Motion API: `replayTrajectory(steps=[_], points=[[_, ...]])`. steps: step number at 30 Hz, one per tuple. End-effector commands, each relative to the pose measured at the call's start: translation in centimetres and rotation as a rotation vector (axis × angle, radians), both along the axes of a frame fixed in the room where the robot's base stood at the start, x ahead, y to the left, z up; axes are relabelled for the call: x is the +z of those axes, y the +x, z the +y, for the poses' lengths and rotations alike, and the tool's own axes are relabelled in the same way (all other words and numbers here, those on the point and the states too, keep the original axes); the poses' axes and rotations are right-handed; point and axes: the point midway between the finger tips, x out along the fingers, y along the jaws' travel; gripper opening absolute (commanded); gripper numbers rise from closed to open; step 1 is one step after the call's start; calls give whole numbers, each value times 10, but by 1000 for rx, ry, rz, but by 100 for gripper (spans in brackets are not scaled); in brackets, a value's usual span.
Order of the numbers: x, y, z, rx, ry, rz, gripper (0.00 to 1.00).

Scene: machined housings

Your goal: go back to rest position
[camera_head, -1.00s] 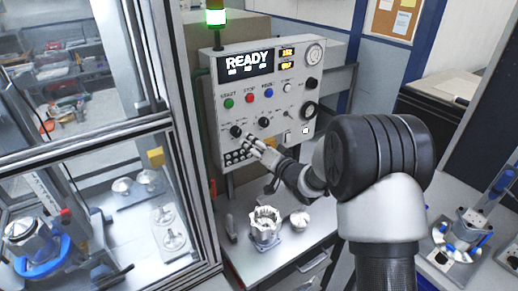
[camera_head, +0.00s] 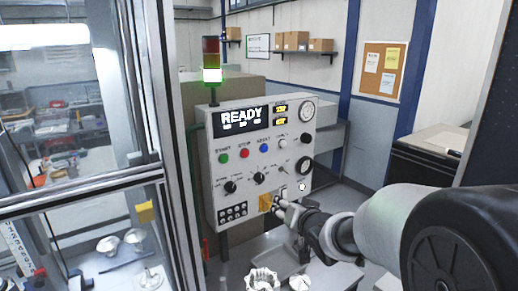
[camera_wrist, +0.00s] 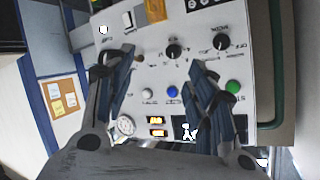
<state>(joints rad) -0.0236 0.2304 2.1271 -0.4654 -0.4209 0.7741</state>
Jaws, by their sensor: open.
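My gripper (camera_head: 283,208) is in front of the lower right part of the control panel (camera_head: 208,150) in the head view, with my arm reaching in from the right. In the wrist view my gripper (camera_wrist: 160,85) has its two fingers spread apart with nothing between them. The control panel (camera_wrist: 195,15) fills the space beyond the fingers, turned about upside down there. Its screen reads READY, and it carries coloured buttons, black knobs and a keypad. Contact between gripper and panel cannot be told.
A glass-walled machine enclosure (camera_head: 170,130) stands on the left, with metal parts inside. Machined housings (camera_head: 262,279) lie on the bench below the panel. A signal tower (camera_head: 212,75) glows green at its base. A cork board (camera_head: 380,70) hangs on the back wall.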

Motion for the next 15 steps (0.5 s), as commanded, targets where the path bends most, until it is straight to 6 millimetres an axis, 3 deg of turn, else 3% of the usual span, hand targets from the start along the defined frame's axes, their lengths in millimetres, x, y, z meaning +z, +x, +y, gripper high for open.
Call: replayTrajectory(steps=[3,7,11,15], points=[[-5,-53,-33,-75,-129,92,51],[-19,-123,-60,-117,-239,228,51],[-44,-203,-73,-110,-315,382,51],[-76,-288,-74,-50,-362,536,51]])
